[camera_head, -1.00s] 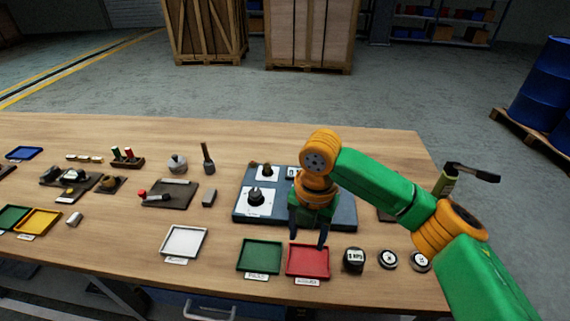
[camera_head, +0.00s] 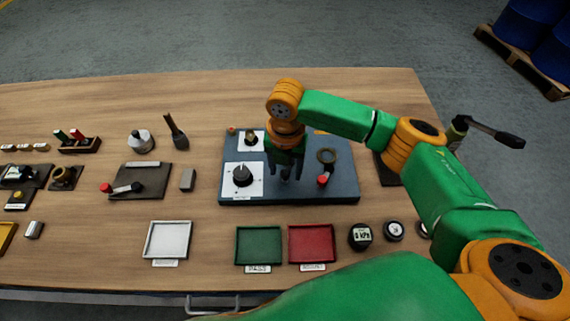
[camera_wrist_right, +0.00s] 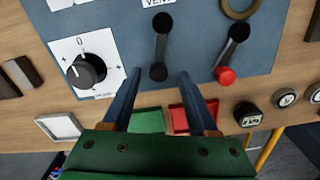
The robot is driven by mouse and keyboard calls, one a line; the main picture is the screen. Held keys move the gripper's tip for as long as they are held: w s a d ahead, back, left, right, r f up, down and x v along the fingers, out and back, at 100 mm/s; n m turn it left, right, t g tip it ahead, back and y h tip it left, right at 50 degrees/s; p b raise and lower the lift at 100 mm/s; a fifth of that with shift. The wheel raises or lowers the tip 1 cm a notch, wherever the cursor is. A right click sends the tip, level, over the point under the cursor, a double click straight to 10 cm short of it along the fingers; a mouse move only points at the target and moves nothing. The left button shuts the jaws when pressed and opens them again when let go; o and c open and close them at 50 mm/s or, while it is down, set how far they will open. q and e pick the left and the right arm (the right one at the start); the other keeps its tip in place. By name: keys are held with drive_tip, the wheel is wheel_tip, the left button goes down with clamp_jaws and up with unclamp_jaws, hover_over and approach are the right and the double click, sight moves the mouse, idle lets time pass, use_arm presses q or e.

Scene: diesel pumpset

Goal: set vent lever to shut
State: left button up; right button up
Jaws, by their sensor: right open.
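The vent lever (camera_wrist_right: 159,45) is a black lever on the blue panel, beneath a partly cut-off VENT label in the right wrist view. It runs up and down in that picture, with its dark knob at the near end. In the head view only its dark end (camera_head: 284,175) shows beneath my right gripper (camera_head: 285,172). My right gripper is open above the panel, and its two blue fingers (camera_wrist_right: 160,88) point toward the lever from either side, apart from it. My left gripper is not in view.
The blue panel (camera_head: 340,190) also holds a dial knob (camera_head: 242,175) left of the vent lever and a red-knobbed lever (camera_head: 323,180) right of it. Green (camera_head: 259,245) and red (camera_head: 312,243) trays lie in front. A round gauge (camera_head: 360,236) sits beside them.

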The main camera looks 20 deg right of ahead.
drive_tip(key=shift+w+f, duration=0.2)
drive_tip(key=shift+w, duration=0.1)
drive_tip(key=shift+s+r, duration=0.1)
drive_tip(key=shift+s, duration=0.05)
clamp_jaws()
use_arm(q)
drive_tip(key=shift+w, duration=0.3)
